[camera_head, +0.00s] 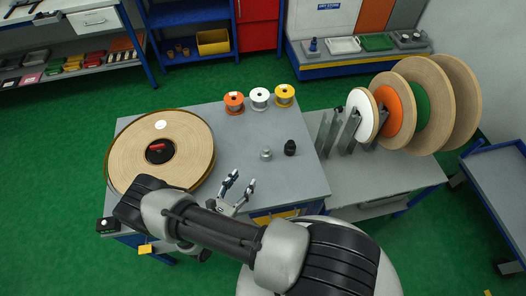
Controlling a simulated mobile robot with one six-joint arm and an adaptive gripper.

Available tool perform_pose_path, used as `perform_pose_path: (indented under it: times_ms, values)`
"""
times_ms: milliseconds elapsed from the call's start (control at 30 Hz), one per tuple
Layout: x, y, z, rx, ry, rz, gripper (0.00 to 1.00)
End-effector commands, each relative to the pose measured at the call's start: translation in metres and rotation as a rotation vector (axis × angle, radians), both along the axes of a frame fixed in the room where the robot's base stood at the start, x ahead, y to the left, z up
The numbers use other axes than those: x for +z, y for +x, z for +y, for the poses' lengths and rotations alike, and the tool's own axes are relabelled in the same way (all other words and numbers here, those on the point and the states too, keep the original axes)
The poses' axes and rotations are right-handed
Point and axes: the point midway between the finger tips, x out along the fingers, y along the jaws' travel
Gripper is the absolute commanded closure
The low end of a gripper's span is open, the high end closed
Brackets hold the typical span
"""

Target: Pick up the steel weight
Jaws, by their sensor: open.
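The steel weight (266,154) is a small grey metal piece with a knob on top, standing upright on the grey table (300,185). A black weight-like piece (290,148) stands close to its right. My gripper (239,186) is open and empty over the front part of the table, to the lower left of the steel weight and apart from it. My arm crosses the bottom of the view and hides part of the table's front edge.
A large tan tape roll (190,165) covers the table's left side. Orange (234,102), white (260,98) and yellow (284,95) spools stand along the back. Big discs stand in a rack (350,130) on the right bench. The table between gripper and steel weight looks clear.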

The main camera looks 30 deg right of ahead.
Motion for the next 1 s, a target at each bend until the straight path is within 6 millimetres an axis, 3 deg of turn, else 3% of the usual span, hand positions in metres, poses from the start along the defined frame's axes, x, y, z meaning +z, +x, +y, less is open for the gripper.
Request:
perform_pose_path:
  times_ms: [167,600,867,1000]
  values:
    - [-0.006,0.006,-0.012,0.018,-0.012,0.007,0.51]
    - [-0.007,0.056,-0.088,0.014,-0.010,0.006,0.51]
    - [-0.007,0.068,-0.104,0.017,-0.009,0.006,0.51]
    - [-0.011,0.075,-0.122,0.013,-0.010,0.006,0.51]
